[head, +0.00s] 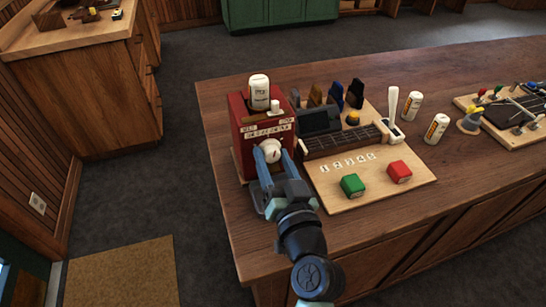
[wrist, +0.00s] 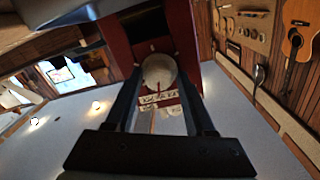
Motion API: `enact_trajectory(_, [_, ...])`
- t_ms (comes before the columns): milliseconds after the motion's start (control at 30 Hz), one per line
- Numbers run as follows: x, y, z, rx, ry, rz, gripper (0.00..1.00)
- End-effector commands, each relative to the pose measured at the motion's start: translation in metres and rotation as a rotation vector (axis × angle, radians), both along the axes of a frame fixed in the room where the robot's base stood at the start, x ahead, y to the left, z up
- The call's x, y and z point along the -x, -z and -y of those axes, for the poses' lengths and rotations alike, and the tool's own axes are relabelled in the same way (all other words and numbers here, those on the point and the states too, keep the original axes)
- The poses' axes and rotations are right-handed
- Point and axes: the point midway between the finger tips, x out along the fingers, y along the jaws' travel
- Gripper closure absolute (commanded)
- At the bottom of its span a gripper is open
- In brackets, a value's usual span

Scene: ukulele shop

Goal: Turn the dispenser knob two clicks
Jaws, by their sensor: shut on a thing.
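The dispenser (head: 240,114) is a red box at the left end of the wooden counter, with pale labels on its front. Its round cream knob (head: 268,151) is on the front face. My gripper (head: 267,155) reaches it from the front, with its blue fingers shut on the knob. The lettering is too small to read.
Right of the dispenser, a pale board (head: 420,178) carries a fretted neck (head: 343,141), a green block (head: 352,185) and a red block (head: 398,172). The counter's front left corner (head: 250,240) is bare.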

Motion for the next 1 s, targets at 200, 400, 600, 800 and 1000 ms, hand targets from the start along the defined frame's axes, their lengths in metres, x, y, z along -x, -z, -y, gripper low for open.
enact_trajectory(200, [-0.001, -0.0024, 0.0033, -0.193, 0.007, -0.059, 1.0])
enact_trajectory(400, [-0.0011, -0.0026, 0.0039, -0.374, 0.007, -0.117, 1.0])
enact_trajectory(600, [-0.0012, -0.0027, 0.0045, -0.556, 0.007, -0.176, 1.0])
enact_trajectory(800, [-0.0012, -0.0023, 0.005, -0.737, 0.007, -0.235, 1.0])
enact_trajectory(1000, [-0.0013, -0.0016, 0.0052, -0.919, 0.007, -0.294, 1.0])
